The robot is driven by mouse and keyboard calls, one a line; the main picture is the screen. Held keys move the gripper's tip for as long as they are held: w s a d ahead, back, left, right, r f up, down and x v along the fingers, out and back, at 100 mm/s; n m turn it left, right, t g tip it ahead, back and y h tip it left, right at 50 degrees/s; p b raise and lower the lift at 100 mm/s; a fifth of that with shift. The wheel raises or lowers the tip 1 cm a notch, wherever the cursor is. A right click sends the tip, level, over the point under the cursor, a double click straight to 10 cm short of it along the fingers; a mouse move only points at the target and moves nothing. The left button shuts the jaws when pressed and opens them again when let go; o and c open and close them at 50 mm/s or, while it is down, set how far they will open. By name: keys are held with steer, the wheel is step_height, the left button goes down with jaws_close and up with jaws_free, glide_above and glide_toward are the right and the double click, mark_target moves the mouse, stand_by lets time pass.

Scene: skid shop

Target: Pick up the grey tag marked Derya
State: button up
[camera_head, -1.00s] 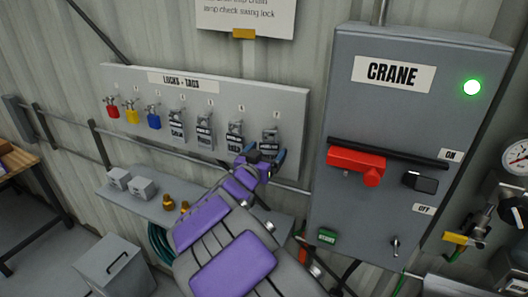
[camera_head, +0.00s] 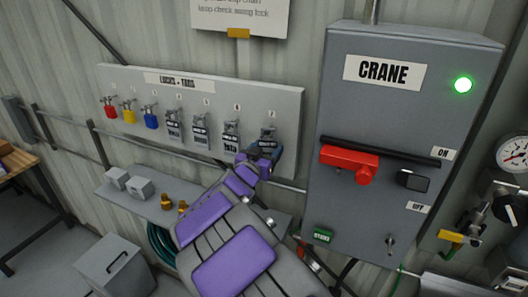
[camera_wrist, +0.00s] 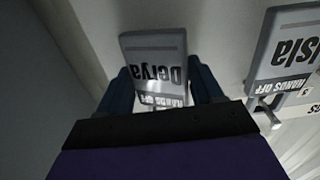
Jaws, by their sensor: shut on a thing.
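The grey tag marked Derya (camera_wrist: 155,62) shows upside down in the wrist view, between the two dark blue fingers of my gripper (camera_wrist: 160,90). My gripper is shut on this tag, with a finger at each side. In the head view my gripper (camera_head: 262,152) is at the rightmost hook of the locks and tags board (camera_head: 285,100), and it hides most of the tag there. I cannot tell whether the tag is still on its hook.
A similar grey tag marked Isla (camera_wrist: 288,50) hangs close beside it. Red (camera_head: 110,107), yellow (camera_head: 129,115) and blue (camera_head: 151,119) padlocks hang further left. The crane box (camera_head: 400,120) stands close on the right. A shelf (camera_head: 150,205) runs below the board.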

steer(key=shift+c, duration=0.6)
steer(key=shift+a+r, duration=0.2)
steer(key=shift+a, duration=0.1)
steer(key=shift+a+r, duration=0.15)
steer(key=shift+r, duration=0.2)
steer(key=shift+s+a+r, duration=0.15)
steer(key=shift+s+r, duration=0.05)
steer(key=shift+s, duration=0.05)
steer(key=b+v, duration=0.1)
steer(key=v, duration=1.6)
steer(key=shift+s, duration=0.25)
